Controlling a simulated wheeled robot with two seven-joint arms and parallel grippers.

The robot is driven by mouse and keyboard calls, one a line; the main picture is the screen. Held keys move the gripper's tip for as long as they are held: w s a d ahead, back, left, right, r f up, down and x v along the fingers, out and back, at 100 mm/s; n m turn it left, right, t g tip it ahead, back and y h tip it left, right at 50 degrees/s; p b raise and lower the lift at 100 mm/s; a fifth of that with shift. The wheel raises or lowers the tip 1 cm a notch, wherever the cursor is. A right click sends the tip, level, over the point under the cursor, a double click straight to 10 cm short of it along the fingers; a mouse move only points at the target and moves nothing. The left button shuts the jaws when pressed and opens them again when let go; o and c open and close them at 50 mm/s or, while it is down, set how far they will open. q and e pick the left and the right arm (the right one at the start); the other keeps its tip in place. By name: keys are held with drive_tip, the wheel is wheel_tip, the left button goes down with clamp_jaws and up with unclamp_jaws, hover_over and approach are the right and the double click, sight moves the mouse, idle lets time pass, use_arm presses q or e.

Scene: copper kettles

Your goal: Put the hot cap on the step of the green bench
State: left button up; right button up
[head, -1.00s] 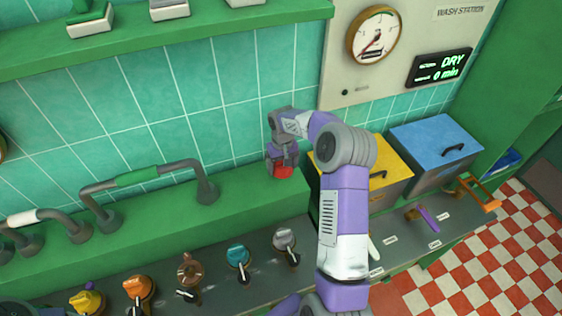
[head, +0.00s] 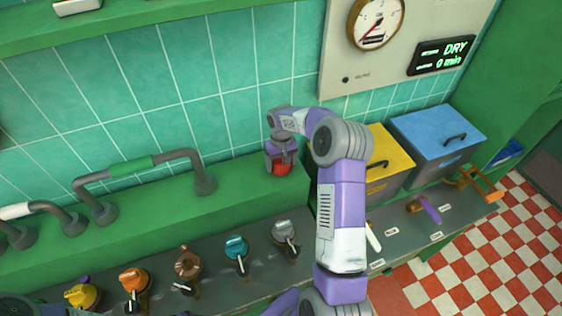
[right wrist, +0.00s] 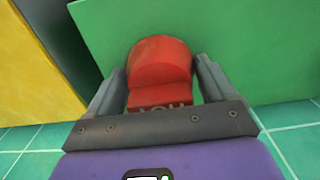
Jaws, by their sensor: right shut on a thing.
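The hot cap is red; in the right wrist view the cap (right wrist: 158,70) sits between the two fingers of my right gripper (right wrist: 155,95), with raised lettering on its near face. In the head view the right gripper (head: 281,160) is shut on the red cap (head: 282,169) at the right end of the green step (head: 240,185) along the back of the bench. The cap is over or on the step; I cannot tell whether it touches. My left gripper is not in view.
Grey pipes with a green-gripped handle (head: 133,168) stand on the step to the left. A yellow-lidded box (head: 385,150) and a blue-lidded box (head: 440,135) stand to the right. Several coloured knobs, including a teal one (head: 236,248), line the grey counter in front.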

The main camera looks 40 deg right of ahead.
drive_tip(key=shift+f, duration=0.4)
drive_tip(key=o, duration=0.8)
drive_tip(key=shift+r, duration=0.1)
wheel_tip(320, 180, up, 7)
drive_tip(key=shift+r, duration=0.2)
idle(0.3)
